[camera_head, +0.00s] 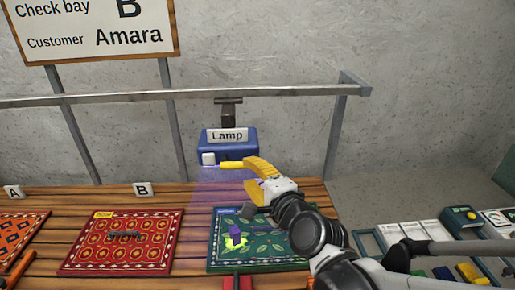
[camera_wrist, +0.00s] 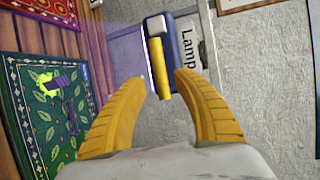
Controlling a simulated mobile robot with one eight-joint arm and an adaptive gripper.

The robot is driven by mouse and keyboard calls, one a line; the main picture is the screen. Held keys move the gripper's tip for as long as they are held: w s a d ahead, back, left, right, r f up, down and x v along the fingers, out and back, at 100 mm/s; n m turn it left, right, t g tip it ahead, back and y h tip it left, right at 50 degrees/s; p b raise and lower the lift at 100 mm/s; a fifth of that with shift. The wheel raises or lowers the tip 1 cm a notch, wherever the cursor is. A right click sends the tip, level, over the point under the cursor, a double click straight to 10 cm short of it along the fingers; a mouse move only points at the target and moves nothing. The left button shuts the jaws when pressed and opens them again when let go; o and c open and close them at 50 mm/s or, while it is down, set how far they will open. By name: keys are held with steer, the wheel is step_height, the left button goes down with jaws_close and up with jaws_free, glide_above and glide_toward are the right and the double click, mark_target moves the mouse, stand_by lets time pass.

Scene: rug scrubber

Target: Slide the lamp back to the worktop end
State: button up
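The lamp (camera_head: 226,148) is a blue box labelled "Lamp" with a small white block on its front. It hangs from the rail (camera_head: 285,91) above the green rug and casts a faint violet light downward. A yellow handle (camera_head: 231,165) sticks out of it; the handle also shows in the wrist view (camera_wrist: 158,68). My gripper (camera_head: 250,175) is at the handle's right end. In the wrist view its fingers (camera_wrist: 167,82) are spread, with the handle's end between them and a gap visible on the right side.
The green rug (camera_head: 285,252) bears a glowing yellow-green patch and a small purple block. A red rug (camera_head: 85,258) lies left of it on the wooden worktop (camera_head: 190,192). The rail's grey post (camera_head: 335,135) stands right of the lamp. Trays and tools (camera_head: 470,262) are at right.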

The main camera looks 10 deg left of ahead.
mark_target(243, 166)
steer(key=x, duration=0.6)
steer(key=shift+b, duration=0.35)
steer(key=shift+d, duration=0.1)
jaws_close()
